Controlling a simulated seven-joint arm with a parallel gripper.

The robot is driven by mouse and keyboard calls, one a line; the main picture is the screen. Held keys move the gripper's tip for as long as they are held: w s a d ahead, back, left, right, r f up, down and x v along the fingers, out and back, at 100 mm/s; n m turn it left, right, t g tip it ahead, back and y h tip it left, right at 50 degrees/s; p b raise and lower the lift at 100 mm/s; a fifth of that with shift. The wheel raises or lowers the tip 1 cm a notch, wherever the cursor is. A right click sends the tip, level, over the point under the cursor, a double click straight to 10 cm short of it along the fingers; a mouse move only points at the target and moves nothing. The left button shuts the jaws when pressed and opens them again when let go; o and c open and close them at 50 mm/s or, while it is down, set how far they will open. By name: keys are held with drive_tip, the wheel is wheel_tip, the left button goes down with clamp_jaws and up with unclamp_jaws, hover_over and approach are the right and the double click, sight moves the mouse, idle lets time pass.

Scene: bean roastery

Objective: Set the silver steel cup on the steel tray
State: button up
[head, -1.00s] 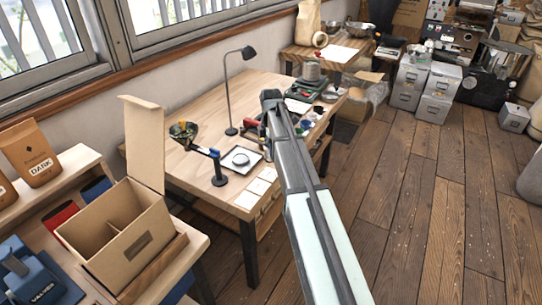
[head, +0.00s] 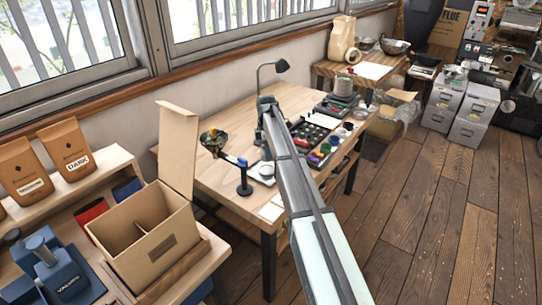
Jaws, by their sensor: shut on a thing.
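My arm reaches from the bottom right over the wooden workbench. Its dark end with my gripper (head: 266,104) is above the bench's middle. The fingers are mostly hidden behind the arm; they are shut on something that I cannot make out. I cannot pick out the silver steel cup with certainty. A pale square tray-like plate (head: 259,177) lies near the bench's front edge, below my gripper and partly hidden by the arm. I cannot tell whether it is the steel tray.
A black desk lamp (head: 259,92) stands behind my gripper. A stand with a blue handle (head: 243,177) is left of the plate. A dark rack of coloured pots (head: 318,140) is right of the arm. An open cardboard box (head: 150,245) stands at the front left.

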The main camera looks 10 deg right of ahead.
drive_tip(key=shift+f, duration=2.9)
drive_tip(key=shift+f, duration=0.6)
drive_tip(key=o, duration=0.8)
drive_tip(key=shift+r, duration=5.5)
